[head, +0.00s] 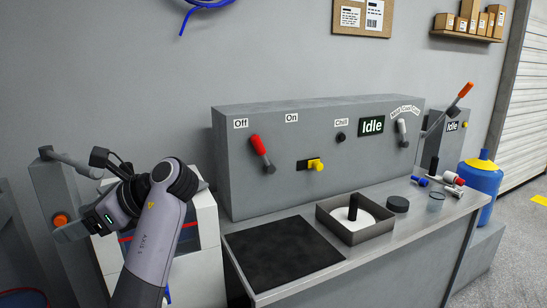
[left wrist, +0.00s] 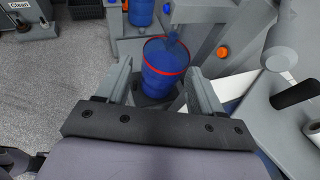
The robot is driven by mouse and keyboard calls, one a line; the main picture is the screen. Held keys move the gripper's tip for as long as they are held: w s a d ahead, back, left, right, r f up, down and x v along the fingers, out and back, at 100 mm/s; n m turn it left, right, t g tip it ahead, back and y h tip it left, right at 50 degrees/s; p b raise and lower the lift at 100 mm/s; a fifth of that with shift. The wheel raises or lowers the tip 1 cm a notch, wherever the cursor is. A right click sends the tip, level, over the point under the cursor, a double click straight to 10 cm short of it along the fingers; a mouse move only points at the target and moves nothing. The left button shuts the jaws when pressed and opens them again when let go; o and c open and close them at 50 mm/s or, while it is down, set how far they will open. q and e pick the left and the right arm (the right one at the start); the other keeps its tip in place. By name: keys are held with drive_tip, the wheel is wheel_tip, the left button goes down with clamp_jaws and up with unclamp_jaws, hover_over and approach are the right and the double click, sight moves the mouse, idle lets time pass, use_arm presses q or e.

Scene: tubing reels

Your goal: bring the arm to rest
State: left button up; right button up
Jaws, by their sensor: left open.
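My left arm rises from the bottom of the head view and bends at the wrist. Its gripper (head: 72,233) points down and to the left, in front of a grey post at the left edge. In the left wrist view the two fingers of this gripper (left wrist: 158,72) are spread apart with nothing between them. A blue bin with a red rim (left wrist: 165,68) shows below and beyond the gap between the fingers. My right gripper is in neither view.
A grey control panel (head: 300,185) with levers stands behind a bench with a black mat (head: 283,253), a square tray (head: 345,236) and small parts. A blue drum (head: 484,183) stands at the right. Grey machine parts with an orange knob (left wrist: 223,52) are close to the left gripper.

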use_arm(q)
drive_tip(key=w+f+t+h, duration=0.1)
drive_tip(key=w+f+t, duration=0.15)
drive_tip(key=f, duration=0.55)
drive_tip(key=w+f+t, duration=0.1)
drive_tip(key=f+t, duration=0.2)
drive_tip(key=f, duration=0.4)
drive_tip(key=s+d+f+n+t+h, duration=0.1)
drive_tip(key=s+d+f+t+h, duration=0.1)
drive_tip(key=f, duration=0.5)
drive_tip(key=s+d+f+n+t+h, duration=0.1)
drive_tip(key=s+f+t+h, duration=0.15)
drive_tip(key=f, duration=0.55)
drive_tip(key=s+d+f+n+t+h, duration=0.1)
drive_tip(key=s+d+f+n+h, duration=0.3)
drive_tip(key=s, duration=0.5)
drive_tip(key=s+d+f+n+h, duration=0.5)
drive_tip(key=s+d+n, duration=0.3)
drive_tip(key=s, duration=0.2)
drive_tip(key=shift+t+h, duration=0.4)
drive_tip(key=shift+h, duration=0.15)
